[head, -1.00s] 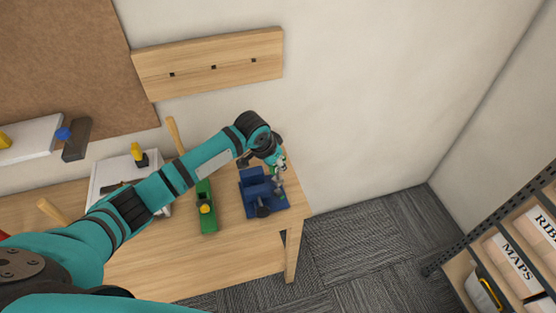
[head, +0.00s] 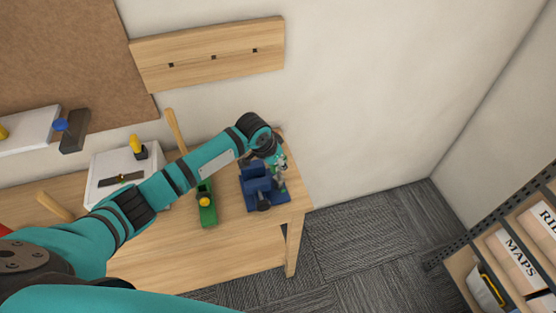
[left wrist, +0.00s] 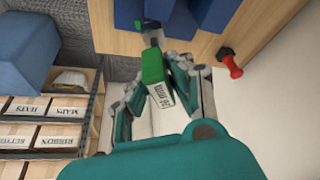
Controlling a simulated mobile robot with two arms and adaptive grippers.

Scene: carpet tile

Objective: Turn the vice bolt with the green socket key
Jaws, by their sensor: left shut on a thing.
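The green socket key (left wrist: 153,67) is in my left gripper (left wrist: 160,92), which is shut on its green, labelled handle. Its metal shank (left wrist: 152,32) points up in the left wrist view, toward the blue vice (left wrist: 203,10). I cannot tell whether the socket sits on the bolt. In the head view the blue vice (head: 257,184) stands at the bench's right end, and my left gripper (head: 279,164) is at its far right side. The bolt is not clearly visible. My right gripper is not in view.
A green plane (head: 207,208) lies left of the vice on the wooden bench (head: 190,270). A white case (head: 105,170) and wooden handles are further left. A shelf with labelled boxes (head: 515,250) stands at right. A red knob-like thing (left wrist: 230,62) is near the gripper.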

